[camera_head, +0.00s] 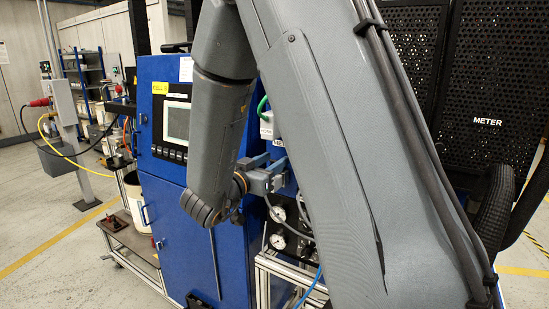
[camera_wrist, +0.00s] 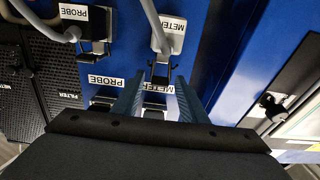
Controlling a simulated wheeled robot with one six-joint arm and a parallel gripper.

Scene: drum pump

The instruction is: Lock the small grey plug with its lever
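In the wrist view a grey plug (camera_wrist: 166,37) labelled METER sits at the top centre, with a grey cable leaving it upward. A dark metal lever (camera_wrist: 160,70) shows just below it. My gripper also shows in the head view (camera_head: 279,169), at the blue cabinet, partly hidden by my arm.
The blue cabinet (camera_head: 178,225) carries a screen (camera_head: 177,121). Gauges (camera_head: 278,214) and a metal frame are below my gripper. A black mesh panel (camera_head: 490,75) is at the right. A dark latch (camera_wrist: 272,105) sits on a panel at the right of the wrist view.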

